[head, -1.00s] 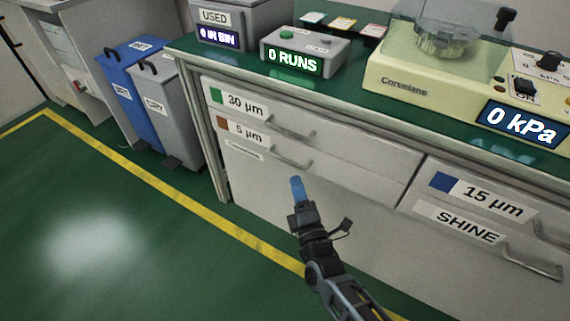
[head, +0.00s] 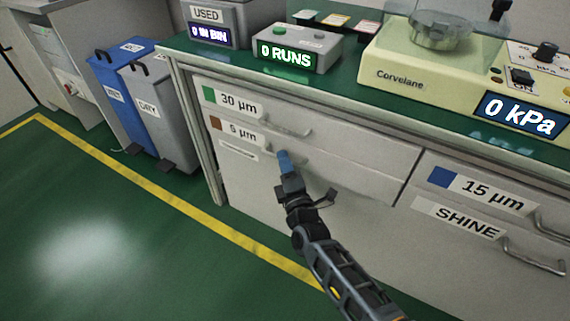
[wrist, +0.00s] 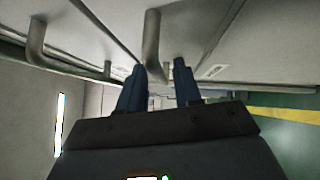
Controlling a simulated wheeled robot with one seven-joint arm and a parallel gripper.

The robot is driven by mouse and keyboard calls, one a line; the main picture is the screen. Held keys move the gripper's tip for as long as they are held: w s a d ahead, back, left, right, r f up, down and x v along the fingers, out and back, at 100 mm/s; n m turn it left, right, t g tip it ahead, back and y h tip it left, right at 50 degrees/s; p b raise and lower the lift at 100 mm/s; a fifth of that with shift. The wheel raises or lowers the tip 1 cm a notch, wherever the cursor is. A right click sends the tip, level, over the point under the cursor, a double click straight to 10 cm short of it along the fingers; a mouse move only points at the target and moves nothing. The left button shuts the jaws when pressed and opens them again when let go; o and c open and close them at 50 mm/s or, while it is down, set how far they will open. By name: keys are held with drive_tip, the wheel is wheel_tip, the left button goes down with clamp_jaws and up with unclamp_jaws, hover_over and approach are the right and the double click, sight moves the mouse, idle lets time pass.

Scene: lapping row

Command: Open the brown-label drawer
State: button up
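The brown-label drawer (head: 215,123), marked 5 µm, is in the left stack under the bench in the head view. Its front looks flush, so it is shut. In the wrist view the two blue fingers (wrist: 159,82) stand apart. A grey bar handle (wrist: 152,40) shows between them, its lower end near the fingertips. I cannot tell whether the fingers touch it.
The green-label 30 µm drawer (head: 209,95) is directly above, with its own handle (head: 290,128). The 15 µm (head: 440,178) and SHINE drawers are to the right. Blue (head: 112,80) and grey bins stand at left. The green floor in front is clear.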

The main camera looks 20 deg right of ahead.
clamp_jaws()
idle(0.3)
